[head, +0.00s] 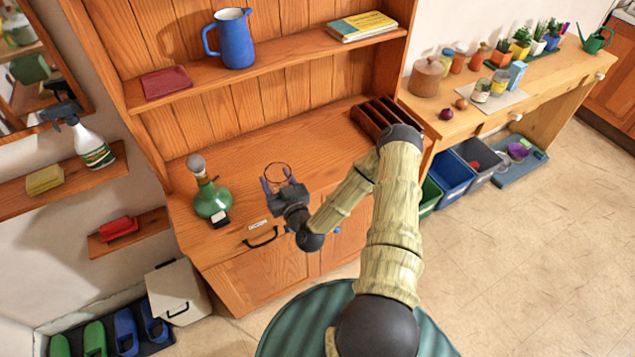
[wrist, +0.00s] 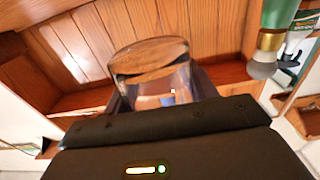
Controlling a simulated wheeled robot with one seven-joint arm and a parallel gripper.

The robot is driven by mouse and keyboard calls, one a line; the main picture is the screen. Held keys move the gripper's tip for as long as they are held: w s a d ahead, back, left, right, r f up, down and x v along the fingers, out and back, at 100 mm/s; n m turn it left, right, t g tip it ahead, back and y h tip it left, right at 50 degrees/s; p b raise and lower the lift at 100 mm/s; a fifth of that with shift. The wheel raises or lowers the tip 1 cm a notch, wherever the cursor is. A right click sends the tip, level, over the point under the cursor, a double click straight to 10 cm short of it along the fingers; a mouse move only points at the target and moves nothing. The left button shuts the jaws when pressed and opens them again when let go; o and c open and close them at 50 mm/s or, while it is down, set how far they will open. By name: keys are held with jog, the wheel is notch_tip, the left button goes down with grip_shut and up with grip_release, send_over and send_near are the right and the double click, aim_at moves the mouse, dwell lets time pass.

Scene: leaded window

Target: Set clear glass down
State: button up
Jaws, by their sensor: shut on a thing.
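The clear glass (head: 277,169) shows in the head view as a thin dark rim outline with see-through sides. My gripper (head: 278,187) is shut on it, near the front part of the wooden hutch's counter (head: 310,147). In the wrist view the glass (wrist: 152,62) stands out between the fingers of my gripper (wrist: 155,100), its rounded end and walls see-through. I cannot tell whether its base touches the counter.
A green stoppered bottle (head: 212,200) stands left of my gripper, with a small dark-and-white item (head: 220,219) by it. A dark red slotted rack (head: 378,119) is at the counter's right. A blue jug (head: 236,40) stands on the shelf above. The middle counter is clear.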

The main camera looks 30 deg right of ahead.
jog(key=w+d+r+b, duration=0.1)
jog(key=w+d+b, duration=0.1)
jog(key=d+b, duration=0.3)
jog(key=w+d+r+b, duration=0.2)
jog(key=w+d+b, duration=0.1)
jog(key=d, duration=0.6)
jog(key=shift+w+d+r+b, duration=0.2)
jog(key=shift+d+b, duration=0.15)
jog(key=shift+b, duration=0.5)
jog(key=f, duration=0.4)
jog(key=f+p, duration=0.1)
jog(key=f, duration=0.1)
jog(key=shift+w+a, duration=0.1)
jog(key=shift+a, duration=0.15)
jog(key=shift+d, duration=0.1)
